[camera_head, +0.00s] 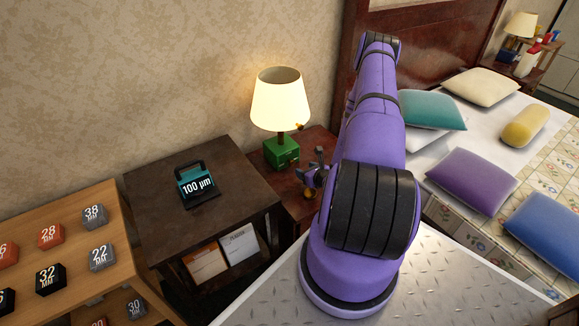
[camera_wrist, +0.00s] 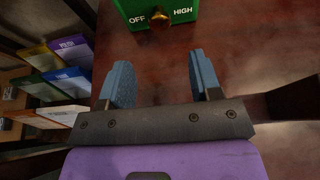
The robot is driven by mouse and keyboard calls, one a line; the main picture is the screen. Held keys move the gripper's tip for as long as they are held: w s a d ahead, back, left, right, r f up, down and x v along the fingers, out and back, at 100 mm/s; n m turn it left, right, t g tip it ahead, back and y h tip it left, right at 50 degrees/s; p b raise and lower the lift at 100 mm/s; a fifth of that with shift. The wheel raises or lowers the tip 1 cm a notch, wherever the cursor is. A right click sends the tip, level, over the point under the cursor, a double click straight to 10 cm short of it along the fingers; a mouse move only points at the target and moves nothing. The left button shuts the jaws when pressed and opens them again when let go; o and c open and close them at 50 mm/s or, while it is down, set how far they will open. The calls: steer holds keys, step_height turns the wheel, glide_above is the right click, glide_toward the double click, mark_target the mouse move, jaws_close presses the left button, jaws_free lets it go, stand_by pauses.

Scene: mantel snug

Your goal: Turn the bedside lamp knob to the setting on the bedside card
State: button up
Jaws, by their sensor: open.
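The bedside lamp (camera_head: 280,103) has a lit cream shade and a green base, and stands on a reddish-brown nightstand. In the wrist view the green base (camera_wrist: 186,8) shows at the top edge, with white labels "OFF" and "HIGH". A small brass knob (camera_wrist: 159,18) sits between these labels; only the base's lower front shows, and any other labels are out of frame. My gripper (camera_wrist: 161,72) is open and empty, its blue fingers apart, pointing at the base but short of the knob. It also shows small beside the lamp in the head view (camera_head: 316,168). I cannot make out a bedside card.
A dark side table (camera_head: 150,222) left of the lamp bears a black-framed display (camera_head: 197,186) reading "100 µm". Several colored booklets stand left in the wrist view. A wooden shelf (camera_head: 75,290) with numbered blocks is at left. A bed with several pillows is at right.

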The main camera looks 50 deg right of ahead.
mark_target(293, 163)
steer(key=x, duration=0.9)
steer(key=c, duration=0.9)
steer(key=shift+m+y, duration=0.4)
steer(key=shift+m, duration=0.1)
steer(key=o, duration=0.9)
